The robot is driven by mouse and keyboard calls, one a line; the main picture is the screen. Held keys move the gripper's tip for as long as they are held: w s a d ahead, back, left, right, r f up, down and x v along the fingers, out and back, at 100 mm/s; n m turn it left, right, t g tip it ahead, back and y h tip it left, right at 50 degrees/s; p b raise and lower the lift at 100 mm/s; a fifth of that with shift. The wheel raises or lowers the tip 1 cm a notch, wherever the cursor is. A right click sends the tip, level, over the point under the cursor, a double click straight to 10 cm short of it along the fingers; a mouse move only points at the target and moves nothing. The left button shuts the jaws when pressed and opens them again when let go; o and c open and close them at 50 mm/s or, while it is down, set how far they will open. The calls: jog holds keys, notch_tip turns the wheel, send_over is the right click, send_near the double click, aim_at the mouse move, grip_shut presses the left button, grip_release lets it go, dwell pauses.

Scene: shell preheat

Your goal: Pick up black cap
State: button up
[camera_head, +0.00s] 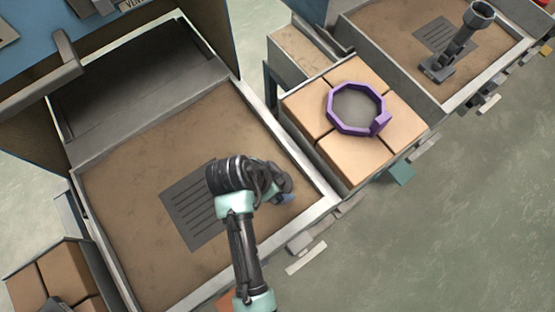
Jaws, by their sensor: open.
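My gripper (282,190) is at the end of my arm, low over the brown tray bed, near its right side. Its jaws are small and dark here, and open. A small blue piece (289,198) shows right by the fingertips; I cannot tell whether it is part of the gripper. I cannot make out a black cap for certain. My wrist and gripper hide part of the bed.
The brown bed (120,200) has a dark slotted vent (185,215) and a raised metal rim (290,150). A purple ring (329,108) lies on tan blocks (350,165) to the right. A blue cabinet with a handle (45,80) overhangs the upper left. Open floor lies lower right.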

jog(key=shift+d+f, duration=0.1)
jog(key=shift+f, duration=0.2)
jog(key=c, duration=1.1)
jog(key=shift+w, duration=0.1)
jog(key=shift+r, duration=0.15)
